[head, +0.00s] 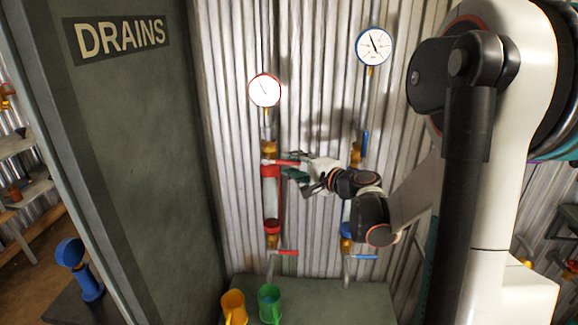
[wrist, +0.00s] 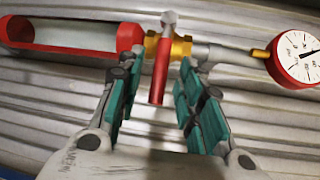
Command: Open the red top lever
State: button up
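The red top lever (head: 280,162) sticks out to the right from a brass valve (head: 268,149) above the red-capped sight tube (head: 270,198). In the wrist view the red lever (wrist: 160,75) points toward me from its brass valve (wrist: 181,47). My gripper (head: 293,167) is at the lever's right end in the head view. In the wrist view my gripper (wrist: 157,82) is open, with one green-padded finger on each side of the lever. Gaps show between the lever and both fingers. The lever's outer end lies between the fingers.
A red-rimmed gauge (head: 265,90) sits above the valve. To the right is a blue line with a gauge (head: 374,46) and a blue top lever (head: 365,142). Lower red (head: 288,252) and blue (head: 365,257) levers are below. Yellow (head: 234,308) and green (head: 269,303) mugs stand beneath.

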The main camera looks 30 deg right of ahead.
jog(key=shift+x, duration=1.3)
jog(key=shift+c, duration=0.6)
grip_shut()
jog(key=shift+r, duration=0.15)
